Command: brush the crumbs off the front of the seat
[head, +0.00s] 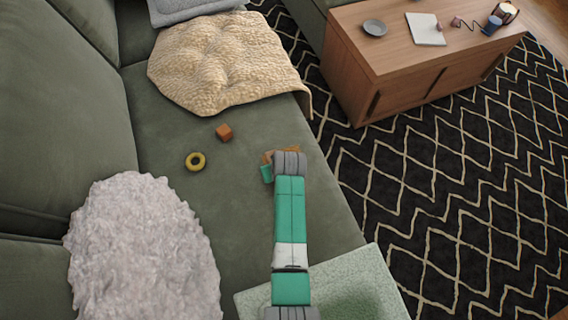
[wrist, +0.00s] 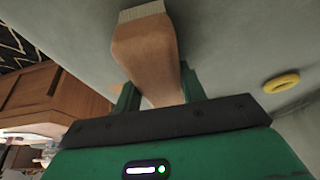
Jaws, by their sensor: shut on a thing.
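The green seat (head: 172,118) of the sofa runs down the middle of the head view, its front edge on the right, facing the rug. My gripper (head: 267,166) is low over the seat near that front edge, partly hidden by my arm. It is shut on a wooden brush (wrist: 148,55). In the wrist view the brush handle lies between the green fingers, and pale bristles (wrist: 141,14) show at its far end, close to the seat fabric. Only a bit of the brush shows in the head view. I cannot make out crumbs clearly.
An orange block (head: 224,132) and a yellow ring (head: 195,161) lie on the seat left of my gripper. A cream blanket (head: 225,60) lies beyond, a fluffy grey throw (head: 140,245) at lower left. A wooden table (head: 400,75) stands across the rug.

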